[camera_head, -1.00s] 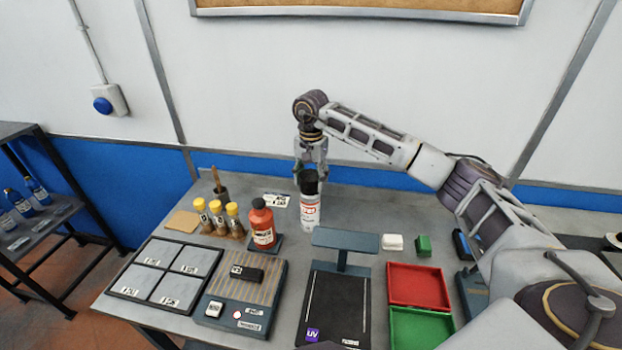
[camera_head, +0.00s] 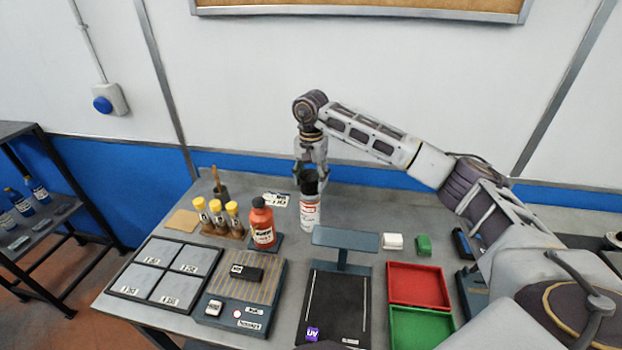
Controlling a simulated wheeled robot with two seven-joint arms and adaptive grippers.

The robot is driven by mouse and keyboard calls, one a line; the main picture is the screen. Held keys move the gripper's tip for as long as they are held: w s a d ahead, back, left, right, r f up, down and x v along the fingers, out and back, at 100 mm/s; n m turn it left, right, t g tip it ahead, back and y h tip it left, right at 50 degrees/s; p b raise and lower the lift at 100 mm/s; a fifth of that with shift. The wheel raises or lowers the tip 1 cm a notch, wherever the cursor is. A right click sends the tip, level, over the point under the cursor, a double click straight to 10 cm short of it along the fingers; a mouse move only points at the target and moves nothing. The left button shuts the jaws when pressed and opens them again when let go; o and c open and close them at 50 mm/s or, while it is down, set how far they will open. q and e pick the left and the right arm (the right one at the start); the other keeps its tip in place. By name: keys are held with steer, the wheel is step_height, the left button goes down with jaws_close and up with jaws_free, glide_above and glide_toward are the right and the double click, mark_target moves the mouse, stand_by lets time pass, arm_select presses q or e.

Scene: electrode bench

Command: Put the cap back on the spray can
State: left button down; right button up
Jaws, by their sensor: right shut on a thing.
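The spray can (camera_head: 309,214) is white with a red label and stands upright at the back middle of the bench. The black cap (camera_head: 309,185) is at the can's top; I cannot tell whether it is fully seated. My right gripper (camera_head: 310,174) comes down from above and is shut on the cap, its fingers at the cap's sides. My left gripper is not in view.
An orange bottle (camera_head: 262,224) and several yellow-capped vials (camera_head: 216,212) stand left of the can. A dark stand with a raised bar (camera_head: 345,240) is in front of it. Red (camera_head: 418,284) and green (camera_head: 421,328) trays lie to the right.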

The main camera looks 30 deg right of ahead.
stand_by(0.7)
steer(key=o, duration=0.8)
steer(key=o, duration=0.4)
steer(key=shift+r, duration=0.2)
steer(key=shift+r+p, duration=2.1)
steer(key=shift+r, duration=1.2)
jaws_close()
